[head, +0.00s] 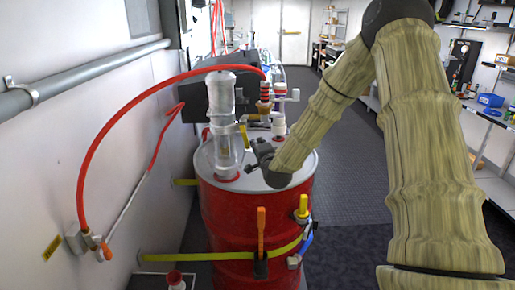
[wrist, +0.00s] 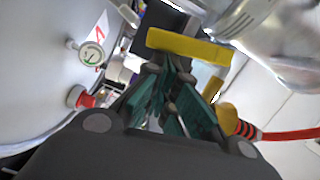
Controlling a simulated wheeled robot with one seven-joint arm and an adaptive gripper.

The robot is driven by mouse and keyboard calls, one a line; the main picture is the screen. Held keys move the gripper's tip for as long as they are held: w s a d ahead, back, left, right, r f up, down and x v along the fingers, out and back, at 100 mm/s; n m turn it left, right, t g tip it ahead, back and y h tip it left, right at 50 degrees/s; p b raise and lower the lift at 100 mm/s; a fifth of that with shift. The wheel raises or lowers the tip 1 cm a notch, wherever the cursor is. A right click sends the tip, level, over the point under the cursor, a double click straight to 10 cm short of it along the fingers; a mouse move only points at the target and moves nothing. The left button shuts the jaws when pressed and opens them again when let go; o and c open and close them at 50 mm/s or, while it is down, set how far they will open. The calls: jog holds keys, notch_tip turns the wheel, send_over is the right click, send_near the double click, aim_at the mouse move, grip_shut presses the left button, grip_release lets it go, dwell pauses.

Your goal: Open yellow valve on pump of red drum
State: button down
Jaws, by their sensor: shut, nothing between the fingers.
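The red drum (head: 235,218) stands upright in the head view, with a pale lid. A clear pump cylinder (head: 221,115) rises from the lid's left part and shows blurred in the wrist view (wrist: 285,40). The yellow valve handle (head: 243,136) is a thin strip beside the pump in the head view, and a broad yellow bar (wrist: 188,46) in the wrist view. My gripper (head: 258,148) is above the lid, right of the pump. Its teal fingers (wrist: 172,75) are shut and empty, with their tips just below the bar in the picture. Whether they touch it cannot be told.
A red hose (head: 120,105) arches from the wall to a brass fitting (head: 265,92) behind the pump. A white-faced gauge (wrist: 91,55) and a red cap (wrist: 80,97) are on the lid. A yellow strap (head: 200,256) crosses the drum's front. Floor is open to the right.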

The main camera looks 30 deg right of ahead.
jog(key=m+b, duration=0.1)
jog(key=b, duration=0.1)
jog(key=f+m+b, duration=0.1)
jog(key=b, duration=0.1)
jog(key=shift+w+a+f, duration=0.1)
jog(key=shift+w+a, duration=0.2)
jog(key=shift+a, duration=0.1)
